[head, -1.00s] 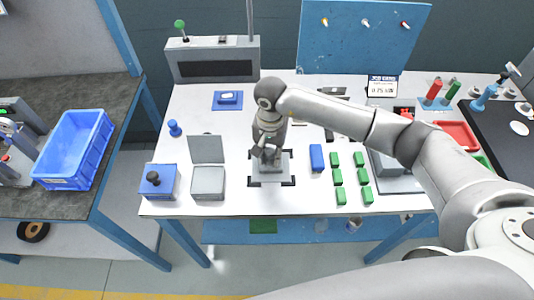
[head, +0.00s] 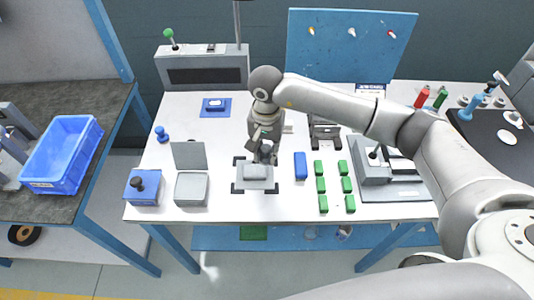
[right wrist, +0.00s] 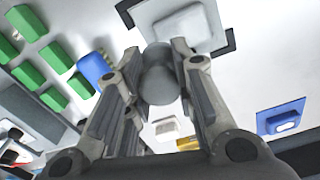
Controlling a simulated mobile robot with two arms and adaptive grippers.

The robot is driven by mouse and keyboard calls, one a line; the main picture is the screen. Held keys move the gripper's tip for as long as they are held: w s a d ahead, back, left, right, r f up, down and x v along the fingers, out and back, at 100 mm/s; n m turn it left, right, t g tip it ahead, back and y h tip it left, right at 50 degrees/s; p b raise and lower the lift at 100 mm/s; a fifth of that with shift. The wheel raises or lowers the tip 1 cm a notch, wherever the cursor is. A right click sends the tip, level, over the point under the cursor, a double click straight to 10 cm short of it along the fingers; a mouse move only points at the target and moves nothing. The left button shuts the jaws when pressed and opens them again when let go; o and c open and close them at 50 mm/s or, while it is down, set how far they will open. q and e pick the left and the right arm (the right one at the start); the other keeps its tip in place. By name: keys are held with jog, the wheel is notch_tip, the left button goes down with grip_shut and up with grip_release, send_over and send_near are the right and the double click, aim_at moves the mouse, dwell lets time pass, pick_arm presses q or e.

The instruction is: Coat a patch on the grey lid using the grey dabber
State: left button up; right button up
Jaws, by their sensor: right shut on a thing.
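The grey lid (head: 255,184) lies on the white bench between black corner marks, with a raised lighter middle. It also shows at the top of the right wrist view (right wrist: 212,28). My right gripper (head: 264,152) is just above the lid's back edge. In the right wrist view, its fingers (right wrist: 158,80) are shut on a grey cylinder, which looks like the grey dabber (right wrist: 158,72). The dabber's working end is hard to see, and I cannot tell whether it touches the lid. My left gripper is not in view.
An open grey box (head: 191,189) and a blue box with a black knob (head: 143,188) stand left of the lid. A blue block (head: 300,166) and several green blocks (head: 320,185) stand to its right.

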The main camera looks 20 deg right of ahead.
aim_at(267, 147)
jog(key=shift+d+r+p, duration=0.1)
jog(key=shift+r+p, duration=0.4)
jog(key=shift+r, duration=1.1)
